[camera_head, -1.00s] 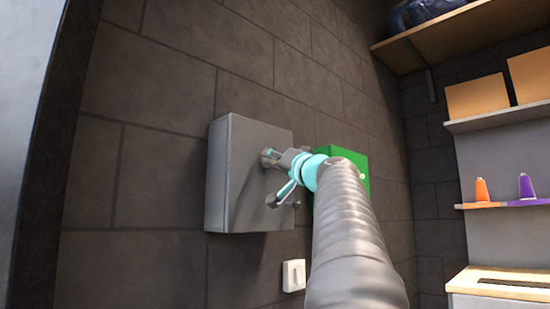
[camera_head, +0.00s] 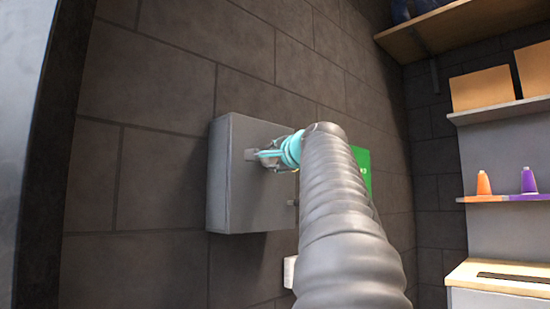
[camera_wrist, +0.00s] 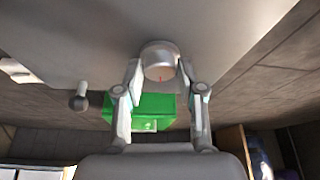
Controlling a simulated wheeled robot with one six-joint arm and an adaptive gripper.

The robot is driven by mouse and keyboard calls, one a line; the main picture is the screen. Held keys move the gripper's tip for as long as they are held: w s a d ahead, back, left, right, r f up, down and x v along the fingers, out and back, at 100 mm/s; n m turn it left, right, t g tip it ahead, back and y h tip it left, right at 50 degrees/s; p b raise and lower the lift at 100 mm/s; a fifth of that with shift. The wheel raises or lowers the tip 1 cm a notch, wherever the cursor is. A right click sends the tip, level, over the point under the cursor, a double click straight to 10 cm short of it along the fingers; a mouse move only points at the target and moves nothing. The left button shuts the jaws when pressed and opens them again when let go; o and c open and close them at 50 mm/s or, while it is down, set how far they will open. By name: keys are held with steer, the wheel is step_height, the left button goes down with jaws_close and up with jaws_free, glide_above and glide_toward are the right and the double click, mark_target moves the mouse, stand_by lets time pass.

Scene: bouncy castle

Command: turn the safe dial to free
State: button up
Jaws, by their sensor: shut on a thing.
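The safe is a grey box on the dark block wall (camera_head: 235,195) in the head view. Its front face fills the top of the wrist view (camera_wrist: 230,30).
A green box (camera_head: 361,168) is on the wall behind my arm; it also shows in the wrist view (camera_wrist: 145,112). A white switch (camera_head: 288,272) is below the safe. Shelves with cardboard boxes (camera_head: 481,90) and orange and purple cones (camera_head: 484,184) are at right.

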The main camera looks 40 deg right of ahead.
steer(key=shift+r+m+g, duration=0.15)
steer(key=shift+m+g, duration=0.15)
steer(key=shift+m, duration=0.6)
steer(key=o, duration=1.1)
steer(key=shift+o, duration=0.2)
steer(key=v, duration=1.2)
